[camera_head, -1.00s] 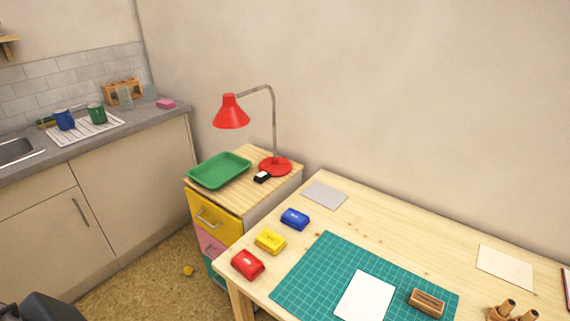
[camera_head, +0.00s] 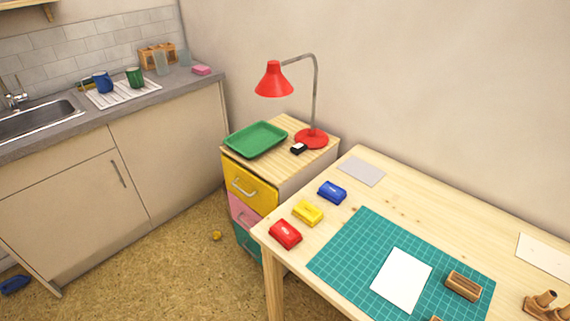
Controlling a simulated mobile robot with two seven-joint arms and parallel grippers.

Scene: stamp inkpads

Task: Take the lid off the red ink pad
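The red ink pad (camera_head: 285,234) sits at the left front corner of the wooden table, with its red lid on. A yellow ink pad (camera_head: 307,212) and a blue ink pad (camera_head: 332,192) lie in a row behind it, also looking closed. Neither of my grippers shows in the view.
A green cutting mat (camera_head: 345,254) holds a white sheet (camera_head: 402,280) and a wooden stamp (camera_head: 463,286). A grey card (camera_head: 361,171) lies at the table's back. A drawer cabinet left of the table bears a green tray (camera_head: 256,139) and a red lamp (camera_head: 274,80).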

